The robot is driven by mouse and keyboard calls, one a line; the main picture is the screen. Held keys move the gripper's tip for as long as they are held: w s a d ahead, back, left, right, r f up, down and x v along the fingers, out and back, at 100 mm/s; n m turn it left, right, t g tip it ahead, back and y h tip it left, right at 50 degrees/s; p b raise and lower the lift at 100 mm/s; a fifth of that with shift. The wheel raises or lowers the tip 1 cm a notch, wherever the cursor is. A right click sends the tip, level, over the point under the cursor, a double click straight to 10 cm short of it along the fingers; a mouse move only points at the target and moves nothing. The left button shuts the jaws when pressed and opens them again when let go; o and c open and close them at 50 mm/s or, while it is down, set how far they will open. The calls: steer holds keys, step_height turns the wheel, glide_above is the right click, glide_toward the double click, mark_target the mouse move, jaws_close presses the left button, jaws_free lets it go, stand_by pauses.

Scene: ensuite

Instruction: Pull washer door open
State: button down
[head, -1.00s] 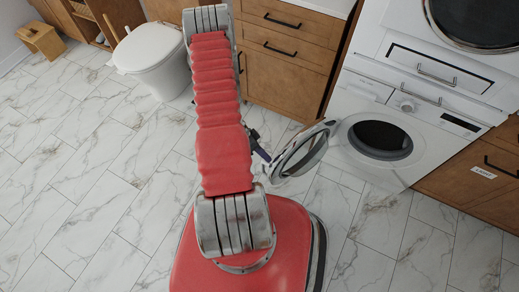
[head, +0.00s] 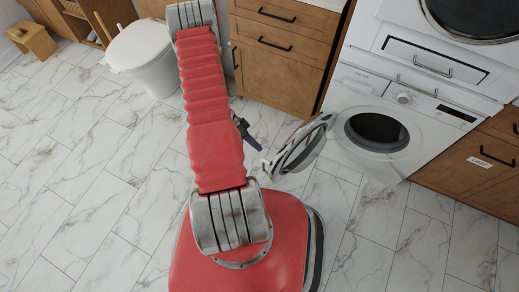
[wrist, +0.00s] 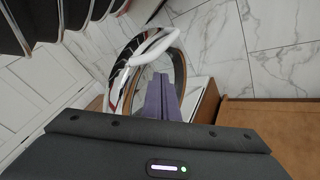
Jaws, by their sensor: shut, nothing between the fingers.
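The white washer (head: 400,112) stands at the right in the head view, with its round dark drum opening (head: 376,131) uncovered. Its round door (head: 298,147) stands open, swung out to the left of the opening. In the wrist view the door's white and dark ring (wrist: 181,68) lies just beyond my fingers. My gripper (head: 256,146) shows partly from behind my red arm, close to the door's left side. Its purple fingers (wrist: 164,100) are shut with nothing between them. They overlap the ring in the wrist view; I cannot tell whether they touch it.
Another appliance (head: 440,68) sits above the washer. A wooden cabinet (head: 480,165) is on its right. The marble-patterned floor (head: 90,200) is clear at left and front.

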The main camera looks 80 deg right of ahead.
steer(key=v, duration=0.9)
steer(key=shift+a, duration=0.4)
